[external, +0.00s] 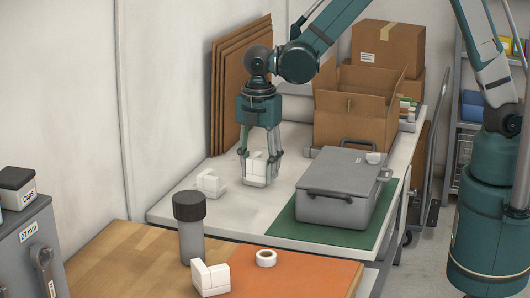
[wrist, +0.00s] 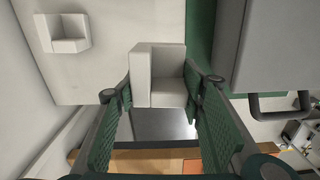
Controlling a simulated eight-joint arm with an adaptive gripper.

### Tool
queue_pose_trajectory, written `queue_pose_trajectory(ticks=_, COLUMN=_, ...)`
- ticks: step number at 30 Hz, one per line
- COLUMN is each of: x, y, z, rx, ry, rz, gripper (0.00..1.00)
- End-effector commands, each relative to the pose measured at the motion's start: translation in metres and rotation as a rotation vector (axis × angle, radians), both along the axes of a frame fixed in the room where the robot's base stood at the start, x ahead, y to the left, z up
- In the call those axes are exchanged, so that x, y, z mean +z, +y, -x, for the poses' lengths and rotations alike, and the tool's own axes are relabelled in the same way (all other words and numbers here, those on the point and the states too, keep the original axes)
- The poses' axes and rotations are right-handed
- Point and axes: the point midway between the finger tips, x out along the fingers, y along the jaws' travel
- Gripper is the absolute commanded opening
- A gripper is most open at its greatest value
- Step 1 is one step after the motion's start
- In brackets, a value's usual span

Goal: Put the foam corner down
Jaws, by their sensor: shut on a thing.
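A white foam corner (external: 256,170) is between the fingers of my gripper (external: 259,180), which points down over the white table (external: 240,228). In the wrist view the same foam corner (wrist: 158,72) sits between the two green finger pads of my gripper (wrist: 158,92). My gripper is shut on it. I cannot tell whether its underside touches the table. A second foam corner (external: 209,183) rests on the table to the left; it also shows in the wrist view (wrist: 64,44). A third foam corner (external: 211,278) stands on the wooden bench in front.
A grey case (external: 334,208) stands on a green mat (external: 292,229) just right of my gripper. An open cardboard box (external: 350,130) and leaning brown sheets (external: 226,90) are behind. A dark-capped bottle (external: 190,230) and tape roll (external: 266,258) are in front. Bare tabletop lies around the gripper.

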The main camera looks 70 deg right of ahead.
Motion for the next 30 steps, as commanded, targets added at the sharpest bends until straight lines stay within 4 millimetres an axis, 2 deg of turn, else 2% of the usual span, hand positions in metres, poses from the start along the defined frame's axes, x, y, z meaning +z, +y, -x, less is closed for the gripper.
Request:
queue_pose_trajectory(ticks=11, x=-0.004, y=-0.041, z=-0.037, rx=-0.379, ry=0.000, rz=0.000, gripper=0.33)
queue_pose_trajectory(ticks=30, x=-0.014, y=-0.144, z=-0.105, rx=-1.217, ry=0.000, rz=0.000, gripper=0.33)
